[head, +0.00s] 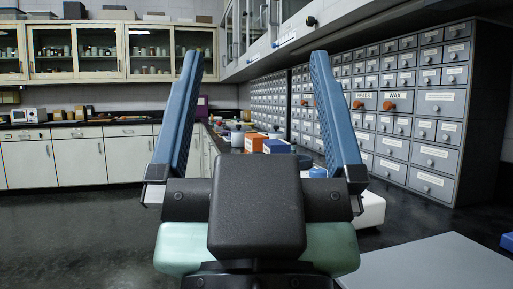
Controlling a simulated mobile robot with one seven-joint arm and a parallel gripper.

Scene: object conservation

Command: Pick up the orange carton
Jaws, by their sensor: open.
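My gripper (257,64) fills the middle of the head view, its two blue fingers spread wide apart with nothing between them. Beyond it, small in the picture, an orange carton (254,142) stands on the dark counter. The gripper's body hides whatever lies lower in front.
A grey drawer cabinet (437,158) lines the right side, with glass-front cupboards (103,50) on the back wall. White base cabinets (78,163) stand below the back counter. Small items crowd the counter near the boxes. Dark floor (70,225) is open at left; a pale grey surface (435,265) is at lower right.

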